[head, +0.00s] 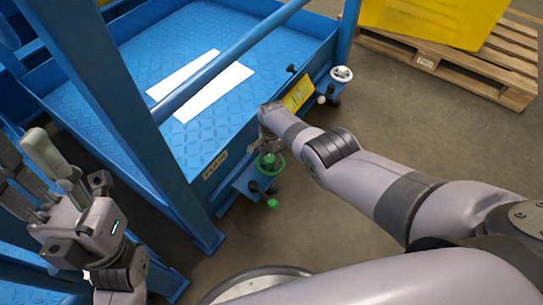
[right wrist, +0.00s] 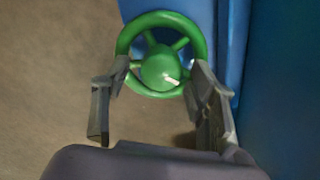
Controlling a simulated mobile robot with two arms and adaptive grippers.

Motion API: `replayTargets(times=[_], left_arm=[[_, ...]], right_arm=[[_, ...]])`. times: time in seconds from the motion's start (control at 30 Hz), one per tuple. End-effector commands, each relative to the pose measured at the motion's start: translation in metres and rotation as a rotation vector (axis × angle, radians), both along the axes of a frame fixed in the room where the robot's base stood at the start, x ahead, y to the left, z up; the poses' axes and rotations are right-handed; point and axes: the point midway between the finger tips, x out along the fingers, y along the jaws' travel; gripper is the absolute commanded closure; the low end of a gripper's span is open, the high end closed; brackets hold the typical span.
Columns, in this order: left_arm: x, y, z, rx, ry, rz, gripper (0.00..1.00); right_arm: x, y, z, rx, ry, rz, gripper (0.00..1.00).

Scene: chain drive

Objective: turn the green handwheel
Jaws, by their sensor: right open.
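The green handwheel (head: 279,163) sits low on the outer side of the blue frame, partly hidden by my right gripper (head: 268,143). In the right wrist view, the handwheel (right wrist: 163,72) faces the camera, with spokes, a round hub and a small white mark on the hub. My right gripper (right wrist: 157,88) is open, with one finger at each side of the wheel's lower part; I cannot tell whether they touch it. My left gripper (head: 45,175) is at the far left, away from the wheel; its finger opening is unclear.
A white handwheel (head: 341,74) and a yellow panel (head: 298,94) are farther along the same side. A small green knob (head: 273,204) sits below. A blue rail (head: 230,58) crosses the deck with white sheets (head: 216,92). A wooden pallet (head: 455,72) stands at upper right; the floor between is clear.

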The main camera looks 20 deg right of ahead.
Motion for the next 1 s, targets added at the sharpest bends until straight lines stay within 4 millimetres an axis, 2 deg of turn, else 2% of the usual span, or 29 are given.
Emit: replayTargets(times=[0.3, 0.57, 0.7, 1.0], left_arm=[[0.0, 0.001, 0.0, -0.003, 0.002, 0.002, 0.6], [0.0, 0.0, 0.0, -0.001, 0.003, 0.0, 0.6], [0.0, 0.0, 0.0, -0.001, 0.003, 0.0, 0.6], [0.0, 0.0, -0.001, 0.0, 0.002, 0.0, 0.6]], right_arm=[[0.0, 0.0, 0.002, 0.001, 0.0, 0.0, 0.46], [0.002, 0.0, 0.018, 0.002, -0.003, 0.0, 0.46], [0.0, 0.0, 0.031, 0.001, -0.003, 0.0, 0.46], [0.001, 0.0, 0.086, 0.0, -0.004, 0.0, 0.46]])
